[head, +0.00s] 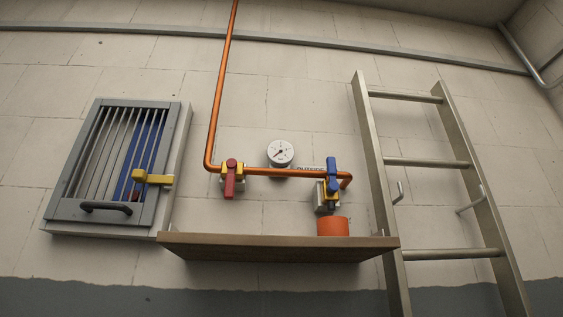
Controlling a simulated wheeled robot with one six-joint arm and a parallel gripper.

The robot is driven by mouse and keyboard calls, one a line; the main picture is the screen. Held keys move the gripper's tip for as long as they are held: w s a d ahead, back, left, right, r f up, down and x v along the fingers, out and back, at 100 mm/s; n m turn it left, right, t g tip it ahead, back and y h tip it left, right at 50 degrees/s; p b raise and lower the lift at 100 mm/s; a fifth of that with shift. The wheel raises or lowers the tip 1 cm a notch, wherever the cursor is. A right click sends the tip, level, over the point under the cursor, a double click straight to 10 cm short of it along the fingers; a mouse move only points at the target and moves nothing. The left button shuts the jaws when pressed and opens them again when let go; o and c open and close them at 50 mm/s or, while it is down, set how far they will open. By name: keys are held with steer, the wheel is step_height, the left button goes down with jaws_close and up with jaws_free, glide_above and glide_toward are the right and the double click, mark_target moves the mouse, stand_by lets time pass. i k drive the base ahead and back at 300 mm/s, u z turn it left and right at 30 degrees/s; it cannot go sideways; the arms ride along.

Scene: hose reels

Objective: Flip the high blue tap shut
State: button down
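The blue tap handle (332,175) sits on a yellow valve body at the right end of the copper pipe (262,171), high on the wall. The handle points roughly up and down, upright in the picture. Below it is a grey outlet, above an orange pot (333,226) on the wooden shelf. A red tap handle (230,180) on another yellow valve hangs further left on the same pipe, also upright. My gripper is not in view.
A wooden shelf (278,247) juts out below the taps. A round gauge (280,152) sits above the pipe between them. A grey slatted cabinet (60,209) with a yellow latch (153,179) is at left. A metal ladder (427,163) with hooks leans at right, close to the blue tap.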

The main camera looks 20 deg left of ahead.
mark_target(333, 185)
steer(key=u, duration=0.05)
steer(key=i, duration=1)
steer(key=u, duration=0.05)
